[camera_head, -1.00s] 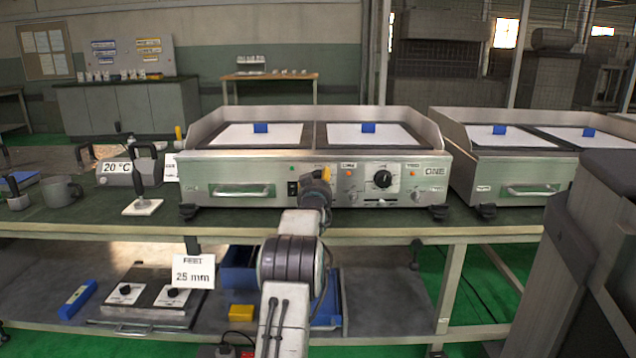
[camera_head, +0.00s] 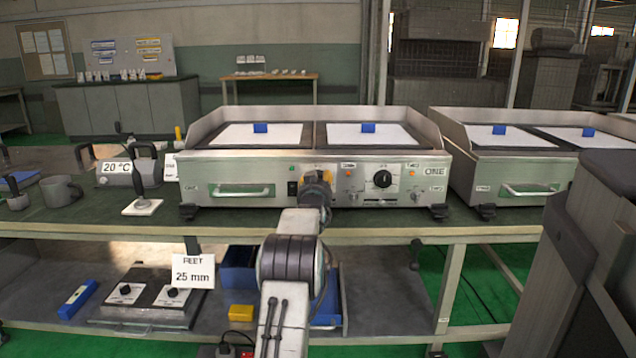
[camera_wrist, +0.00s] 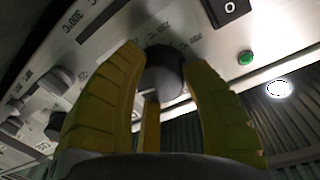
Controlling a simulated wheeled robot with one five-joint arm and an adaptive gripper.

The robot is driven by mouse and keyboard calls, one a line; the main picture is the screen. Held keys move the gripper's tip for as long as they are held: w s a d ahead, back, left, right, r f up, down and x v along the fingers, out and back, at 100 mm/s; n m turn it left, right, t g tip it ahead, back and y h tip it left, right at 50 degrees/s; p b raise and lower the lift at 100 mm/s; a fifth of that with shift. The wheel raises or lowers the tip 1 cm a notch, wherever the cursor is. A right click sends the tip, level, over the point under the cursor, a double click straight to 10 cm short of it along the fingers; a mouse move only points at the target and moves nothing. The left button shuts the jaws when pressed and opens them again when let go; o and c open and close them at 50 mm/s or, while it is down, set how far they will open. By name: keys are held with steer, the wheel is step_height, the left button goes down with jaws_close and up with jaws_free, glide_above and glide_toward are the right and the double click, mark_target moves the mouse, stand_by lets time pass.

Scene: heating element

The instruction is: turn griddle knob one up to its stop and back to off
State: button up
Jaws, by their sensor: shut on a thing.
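The griddle marked ONE (camera_head: 330,146) stands on the bench, its control panel facing me. In the wrist view, the yellow fingers of my gripper (camera_wrist: 163,75) are shut on a round black knob (camera_wrist: 164,70), one finger on each side and another below. Printed temperature marks surround the knob. Its pointer is too dark to read. A second black knob (camera_head: 382,179) on the same panel is free, to the right of my gripper.
A black rocker switch (camera_wrist: 231,8) and a lit green lamp (camera_wrist: 245,58) are close to the held knob. Smaller grey knobs (camera_wrist: 58,80) are on the panel's other side. A second griddle (camera_head: 520,170) stands close on the right. A mug (camera_head: 60,190) is on the bench at left.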

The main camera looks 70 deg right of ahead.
steer(key=shift+r+m, duration=0.15)
steer(key=shift+m, duration=0.95)
steer(key=shift+r+m, duration=0.1)
steer(key=shift+m, duration=1)
steer(key=o, duration=1.2)
steer(key=shift+f, duration=0.15)
steer(key=shift+a, duration=0.1)
steer(key=v, duration=1.1)
steer(key=shift+a, duration=0.35)
